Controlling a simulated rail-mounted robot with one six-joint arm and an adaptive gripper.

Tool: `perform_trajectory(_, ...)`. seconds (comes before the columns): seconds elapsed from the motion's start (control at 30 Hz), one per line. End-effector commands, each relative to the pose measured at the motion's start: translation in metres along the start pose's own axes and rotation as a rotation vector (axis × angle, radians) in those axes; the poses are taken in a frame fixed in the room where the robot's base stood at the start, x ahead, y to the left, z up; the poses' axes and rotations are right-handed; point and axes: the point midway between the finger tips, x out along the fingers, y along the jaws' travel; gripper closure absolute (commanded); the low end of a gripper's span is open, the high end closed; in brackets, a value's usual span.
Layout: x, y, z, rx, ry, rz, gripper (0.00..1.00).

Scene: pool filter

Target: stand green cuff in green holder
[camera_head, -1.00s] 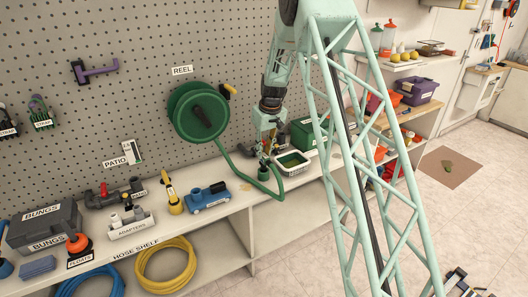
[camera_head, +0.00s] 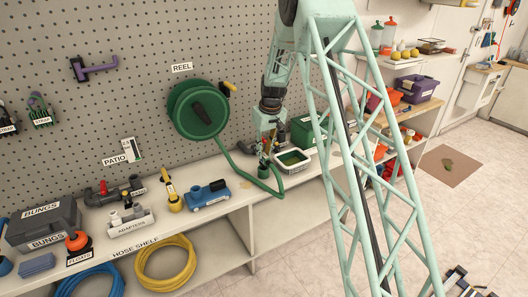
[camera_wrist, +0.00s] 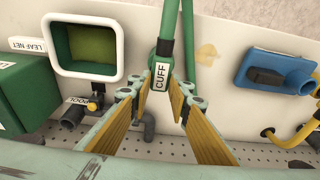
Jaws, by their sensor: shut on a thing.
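The green cuff (camera_wrist: 160,76), marked CUFF, is on the end of a green hose. It sits between the yellow-padded fingers of my gripper (camera_wrist: 161,88), shut on it. In the head view my gripper (camera_head: 266,148) is low over the shelf, in front of the pegboard, and the hose end (camera_head: 263,172) shows below it. A white-rimmed tray with a green inside (camera_wrist: 85,46) is beside the cuff in the wrist view, apart from it. I cannot make out which thing is the green holder; my fingers hide part of the area behind the cuff.
The green hose runs from the reel (camera_head: 197,109) down to the shelf (camera_head: 235,190). A blue device (camera_head: 208,195) stands to the left. A green box (camera_head: 304,131) is close by on the right. A pipe fitting (camera_wrist: 73,116) by a POOL label is near my left finger.

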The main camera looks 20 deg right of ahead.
Motion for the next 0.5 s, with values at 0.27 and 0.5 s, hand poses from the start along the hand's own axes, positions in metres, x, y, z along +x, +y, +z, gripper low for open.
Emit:
perform_trajectory(0.27,0.0039,0.0000,0.0008,0.000,0.000,0.000,0.96)
perform_trajectory(0.5,0.0070,0.0000,0.0014,0.000,0.000,0.000,0.96)
